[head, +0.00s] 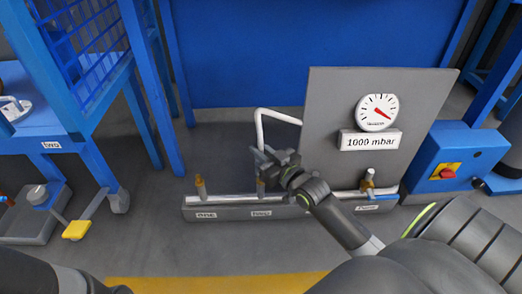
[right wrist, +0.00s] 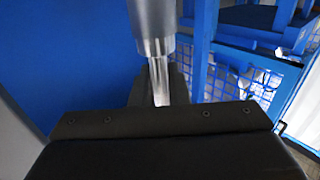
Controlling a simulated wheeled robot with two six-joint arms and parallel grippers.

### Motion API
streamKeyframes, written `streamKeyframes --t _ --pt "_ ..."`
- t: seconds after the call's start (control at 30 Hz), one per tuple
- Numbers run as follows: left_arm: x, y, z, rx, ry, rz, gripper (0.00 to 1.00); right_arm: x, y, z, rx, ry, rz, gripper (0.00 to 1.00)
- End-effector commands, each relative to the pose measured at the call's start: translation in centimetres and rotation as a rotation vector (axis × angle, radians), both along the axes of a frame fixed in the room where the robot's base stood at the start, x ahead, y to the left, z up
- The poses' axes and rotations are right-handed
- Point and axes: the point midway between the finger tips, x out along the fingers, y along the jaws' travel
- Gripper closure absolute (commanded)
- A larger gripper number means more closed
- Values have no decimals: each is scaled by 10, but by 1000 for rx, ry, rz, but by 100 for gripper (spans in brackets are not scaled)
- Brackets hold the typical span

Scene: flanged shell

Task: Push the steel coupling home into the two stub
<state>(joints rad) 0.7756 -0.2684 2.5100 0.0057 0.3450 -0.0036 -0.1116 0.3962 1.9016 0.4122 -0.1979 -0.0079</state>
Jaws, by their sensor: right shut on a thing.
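My right gripper (head: 266,157) is shut on the steel coupling, above the stub marked two (head: 261,188). In the right wrist view, the coupling (right wrist: 156,40) is a grey cylinder with a narrower shiny part running down between the dark jaws (right wrist: 158,98). In the head view the gripper mostly hides the coupling. A white hose (head: 260,122) runs from the grey panel down to it. Stub two is a short brass-coloured post on the low rail. Whether the coupling touches the stub, I cannot tell. My left gripper is out of view.
The stub marked one (head: 200,188) stands left on the grey rail (head: 232,213). Another stub (head: 368,180) is at the right. Behind are a grey panel (head: 330,110) and a gauge (head: 377,112) above a 1000 mbar plate. A blue box (head: 452,160) stands right.

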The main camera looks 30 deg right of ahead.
Motion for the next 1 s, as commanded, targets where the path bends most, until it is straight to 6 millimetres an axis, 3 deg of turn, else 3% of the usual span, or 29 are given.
streamKeyframes --t 1.0 --pt "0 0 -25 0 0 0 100 0 0 -27 1 -1 0 100"
